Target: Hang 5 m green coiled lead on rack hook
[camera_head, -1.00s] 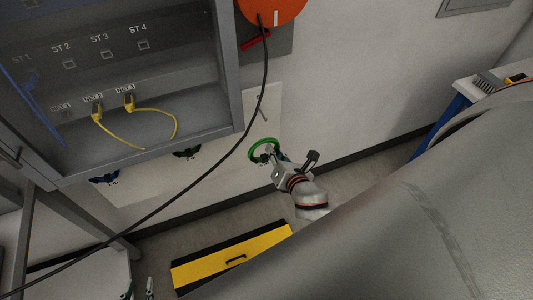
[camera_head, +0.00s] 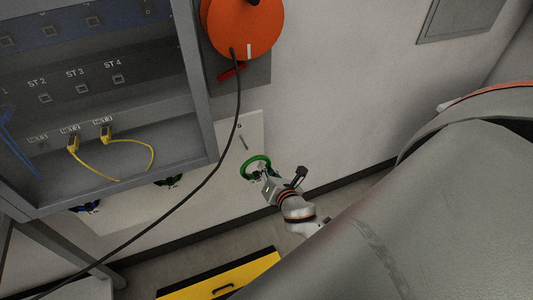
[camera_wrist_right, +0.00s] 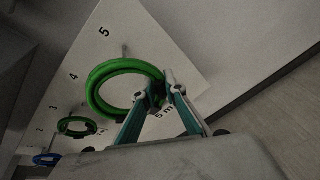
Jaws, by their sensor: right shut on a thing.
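The green coiled lead (camera_head: 268,161) is a ring held by my right gripper (camera_head: 264,174), which is shut on its rim. In the right wrist view the lead (camera_wrist_right: 93,92) is in front of the white rack panel (camera_wrist_right: 186,62), with my right gripper's fingers (camera_wrist_right: 160,84) at its right side. A thin rack hook (camera_head: 243,142) sticks out above the ring in the head view. In the wrist view this hook (camera_wrist_right: 125,50), under the number 5, shows just above the ring's upper rim. The ring appears off the hook. My left gripper is out of view.
Another green coil (camera_wrist_right: 76,126) and a blue coil (camera_wrist_right: 46,159) hang lower on the panel. A black cable runs from the orange reel (camera_head: 240,28) across the grey cabinet (camera_head: 203,90). A yellow-topped box (camera_head: 235,277) stands on the floor.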

